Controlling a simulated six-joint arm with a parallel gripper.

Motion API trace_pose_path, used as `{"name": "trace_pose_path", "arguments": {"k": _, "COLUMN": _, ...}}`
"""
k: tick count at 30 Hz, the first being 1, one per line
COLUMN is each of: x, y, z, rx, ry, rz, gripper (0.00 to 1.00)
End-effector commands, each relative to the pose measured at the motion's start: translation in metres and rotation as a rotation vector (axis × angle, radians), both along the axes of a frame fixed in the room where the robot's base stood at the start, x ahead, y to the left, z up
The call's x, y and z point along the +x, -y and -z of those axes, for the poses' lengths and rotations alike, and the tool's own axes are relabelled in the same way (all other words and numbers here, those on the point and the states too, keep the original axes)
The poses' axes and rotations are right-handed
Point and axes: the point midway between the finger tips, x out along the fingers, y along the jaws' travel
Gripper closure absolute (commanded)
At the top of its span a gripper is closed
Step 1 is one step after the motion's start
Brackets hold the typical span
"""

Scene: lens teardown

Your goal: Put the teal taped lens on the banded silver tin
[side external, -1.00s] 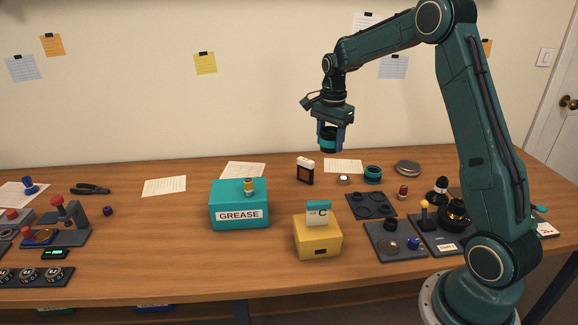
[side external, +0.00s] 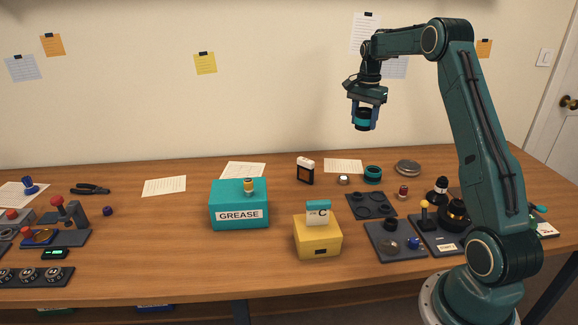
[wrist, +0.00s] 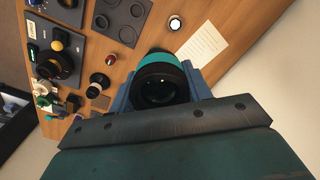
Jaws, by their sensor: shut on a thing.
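My gripper (side external: 364,117) is shut on a dark lens with a teal band, the teal taped lens (side external: 362,125). It holds the lens high above the back right of the table. In the wrist view the lens (wrist: 160,82) sits between the two blue fingers, its dark glass facing the camera. The silver tin (side external: 408,167) is a low, round, flat-topped piece on the table at the back right, below and to the right of the held lens. Its band is too small to make out clearly. I cannot pick the tin out in the wrist view.
A short teal and black cylinder (side external: 373,174) stands left of the tin, with a small white-topped piece (side external: 343,180) beside it. A paper sheet (side external: 343,166) lies behind them. Dark trays (side external: 371,205) with parts lie in front. A teal grease box (side external: 238,205) and yellow box (side external: 318,240) stand further left.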

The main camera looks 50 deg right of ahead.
Motion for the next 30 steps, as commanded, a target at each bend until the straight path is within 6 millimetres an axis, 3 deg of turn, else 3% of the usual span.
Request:
{"name": "trace_pose_path", "arguments": {"k": 3, "x": -0.017, "y": 0.040, "z": -0.003, "rx": -0.002, "ry": 0.002, "rz": -0.006, "gripper": 0.78}}
{"name": "trace_pose_path", "arguments": {"k": 9, "x": -0.053, "y": 0.098, "z": -0.009, "rx": -0.001, "ry": 0.001, "rz": -0.029, "gripper": 0.78}}
{"name": "trace_pose_path", "arguments": {"k": 15, "x": -0.090, "y": 0.142, "z": -0.013, "rx": -0.001, "ry": 0.001, "rz": -0.050, "gripper": 0.78}}
{"name": "trace_pose_path", "arguments": {"k": 21, "x": -0.113, "y": 0.163, "z": -0.015, "rx": 0.000, "ry": 0.001, "rz": -0.064, "gripper": 0.78}}
{"name": "trace_pose_path", "arguments": {"k": 30, "x": -0.118, "y": 0.167, "z": -0.014, "rx": 0.001, "ry": 0.000, "rz": -0.069, "gripper": 0.78}}
